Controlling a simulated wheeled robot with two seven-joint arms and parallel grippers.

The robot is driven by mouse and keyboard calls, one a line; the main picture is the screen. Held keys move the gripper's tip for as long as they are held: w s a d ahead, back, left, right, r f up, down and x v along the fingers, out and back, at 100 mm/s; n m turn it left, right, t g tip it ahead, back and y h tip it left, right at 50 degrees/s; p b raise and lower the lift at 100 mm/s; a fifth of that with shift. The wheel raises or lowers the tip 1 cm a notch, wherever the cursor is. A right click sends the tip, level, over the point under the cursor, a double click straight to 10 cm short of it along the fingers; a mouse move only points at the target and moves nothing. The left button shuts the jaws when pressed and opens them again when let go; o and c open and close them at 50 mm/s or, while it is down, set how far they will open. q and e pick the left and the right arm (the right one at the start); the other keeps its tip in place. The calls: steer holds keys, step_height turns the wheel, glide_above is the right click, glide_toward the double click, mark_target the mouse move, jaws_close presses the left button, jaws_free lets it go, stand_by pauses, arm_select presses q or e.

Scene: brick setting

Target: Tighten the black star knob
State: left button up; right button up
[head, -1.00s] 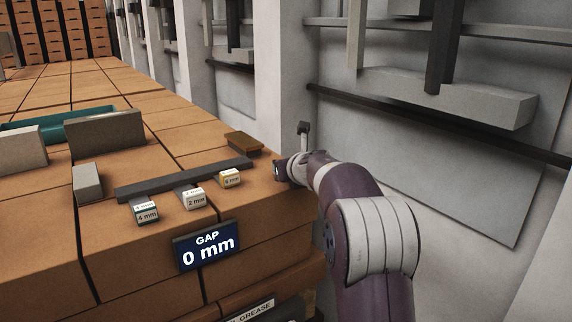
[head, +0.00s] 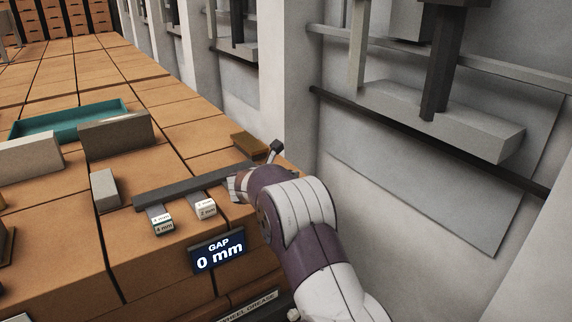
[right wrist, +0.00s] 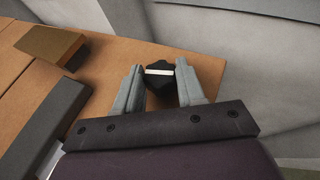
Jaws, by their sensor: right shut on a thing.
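In the right wrist view the black star knob (right wrist: 160,93) shows as a dark faceted piece with a white bar across its top. It sits between the two grey fingers of my right gripper (right wrist: 161,76), near the edge of the brick-coloured bench top. The gripper is shut on it. In the head view my right arm reaches over the bench corner and its wrist hides the knob and the fingertips. A dark blue display (head: 218,251) on the bench front reads "GAP 0 mm". My left gripper is not in view.
A dark bar (head: 185,187) lies along the bench, with labelled 4 mm (head: 163,225) and 2 mm (head: 206,209) blocks before it. A grey wall (head: 390,180) rises right.

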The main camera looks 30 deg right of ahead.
steer(key=shift+r+m+g+h+p, duration=0.15)
steer(key=shift+m+g+h+p, duration=0.3)
steer(key=shift+m+p, duration=0.2)
steer(key=o, duration=1.1)
steer(key=shift+c, duration=0.2)
steer(key=shift+g, duration=0.25)
